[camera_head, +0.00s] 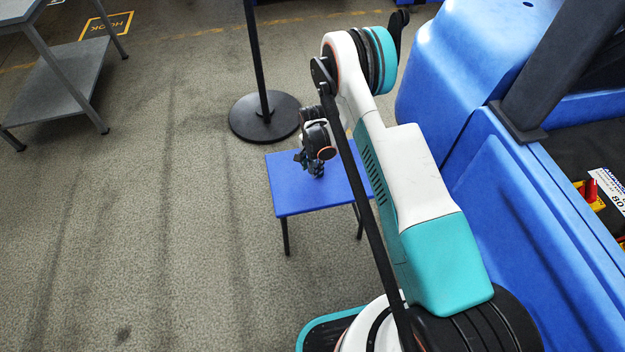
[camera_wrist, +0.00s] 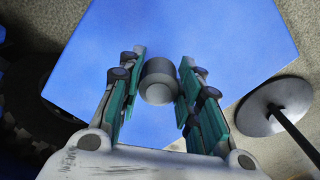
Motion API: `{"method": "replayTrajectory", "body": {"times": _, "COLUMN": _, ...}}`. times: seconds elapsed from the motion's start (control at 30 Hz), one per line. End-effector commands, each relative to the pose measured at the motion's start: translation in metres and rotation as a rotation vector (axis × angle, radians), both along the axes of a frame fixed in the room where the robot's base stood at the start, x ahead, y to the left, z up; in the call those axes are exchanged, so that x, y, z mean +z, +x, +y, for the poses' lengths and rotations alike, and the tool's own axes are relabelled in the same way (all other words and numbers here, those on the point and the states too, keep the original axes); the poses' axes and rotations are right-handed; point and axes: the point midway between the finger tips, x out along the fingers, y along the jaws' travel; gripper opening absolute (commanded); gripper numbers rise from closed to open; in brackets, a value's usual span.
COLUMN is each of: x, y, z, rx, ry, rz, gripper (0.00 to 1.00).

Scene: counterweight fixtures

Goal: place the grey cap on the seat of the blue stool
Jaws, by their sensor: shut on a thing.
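The blue stool (camera_head: 300,197) stands on the floor beside a large blue machine in the head view. Its flat blue seat (camera_wrist: 215,35) fills much of the wrist view. The grey cap (camera_wrist: 158,78), a short cylinder with a lighter end face, is between the fingers of my gripper (camera_wrist: 158,88). My gripper is shut on the cap over the seat. In the head view my gripper (camera_head: 315,168) is low over the seat's middle, and the cap is hidden there. I cannot tell whether the cap touches the seat.
A black post on a round base (camera_head: 264,116) stands just behind the stool. The large blue machine (camera_head: 530,190) is close on the right. A grey metal table with a lower shelf (camera_head: 60,88) is at the far left. The floor left of the stool is clear.

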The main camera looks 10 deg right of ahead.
Motion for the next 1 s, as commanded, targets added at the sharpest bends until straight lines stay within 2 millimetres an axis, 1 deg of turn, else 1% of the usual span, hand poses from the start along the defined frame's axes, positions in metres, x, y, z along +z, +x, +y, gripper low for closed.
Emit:
{"method": "replayTrajectory", "body": {"times": 0.03, "x": -0.011, "y": 0.0, "z": 0.0, "rx": 0.0, "ry": 0.0, "rz": 0.0, "gripper": 0.23}}
{"method": "replayTrajectory", "body": {"times": 0.07, "x": -0.015, "y": 0.0, "z": 0.0, "rx": 0.0, "ry": 0.0, "rz": 0.0, "gripper": 0.23}}
{"method": "replayTrajectory", "body": {"times": 0.33, "x": -0.032, "y": 0.0, "z": 0.0, "rx": 0.0, "ry": 0.0, "rz": 0.0, "gripper": 0.23}}
{"method": "replayTrajectory", "body": {"times": 0.5, "x": -0.057, "y": 0.0, "z": 0.0, "rx": 0.001, "ry": 0.0, "rz": 0.0, "gripper": 0.23}}
{"method": "replayTrajectory", "body": {"times": 0.57, "x": -0.064, "y": 0.0, "z": 0.0, "rx": 0.001, "ry": 0.0, "rz": 0.0, "gripper": 0.23}}
{"method": "replayTrajectory", "body": {"times": 0.63, "x": -0.067, "y": 0.0, "z": 0.0, "rx": 0.001, "ry": 0.0, "rz": 0.0, "gripper": 0.23}}
{"method": "replayTrajectory", "body": {"times": 0.83, "x": -0.066, "y": 0.0, "z": 0.0, "rx": 0.001, "ry": 0.0, "rz": 0.0, "gripper": 0.23}}
{"method": "replayTrajectory", "body": {"times": 0.97, "x": -0.069, "y": 0.0, "z": 0.0, "rx": 0.001, "ry": 0.0, "rz": 0.0, "gripper": 0.23}}
{"method": "replayTrajectory", "body": {"times": 1.0, "x": -0.069, "y": 0.0, "z": 0.0, "rx": 0.001, "ry": 0.0, "rz": 0.0, "gripper": 0.34}}
